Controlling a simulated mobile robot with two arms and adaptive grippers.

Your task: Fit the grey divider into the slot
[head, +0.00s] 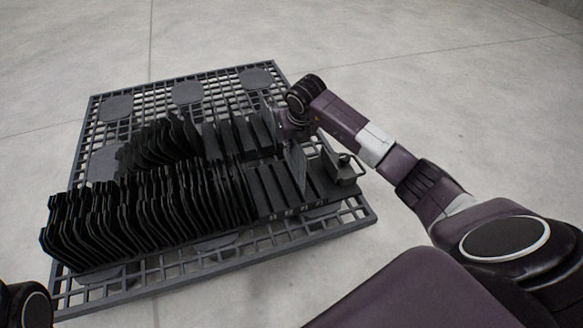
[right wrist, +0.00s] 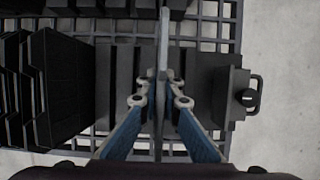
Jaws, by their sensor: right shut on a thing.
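The grey divider (head: 298,166) is a thin plate that stands roughly upright over the right part of the black slotted rack (head: 268,192). In the right wrist view the divider (right wrist: 163,48) shows edge-on between the blue finger pads. My right gripper (right wrist: 160,101) is shut on it, and in the head view the gripper (head: 294,130) is at the rack's far side. The divider's lower edge is hard to make out, so I cannot tell whether it is in a slot. My left gripper is not in view.
Several black dividers (head: 150,215) stand in rows on the left of the rack. An end block with a handle (head: 343,168) is close on the right; it also shows in the right wrist view (right wrist: 238,95). All sit on a dark grid pallet (head: 216,92) on pale floor.

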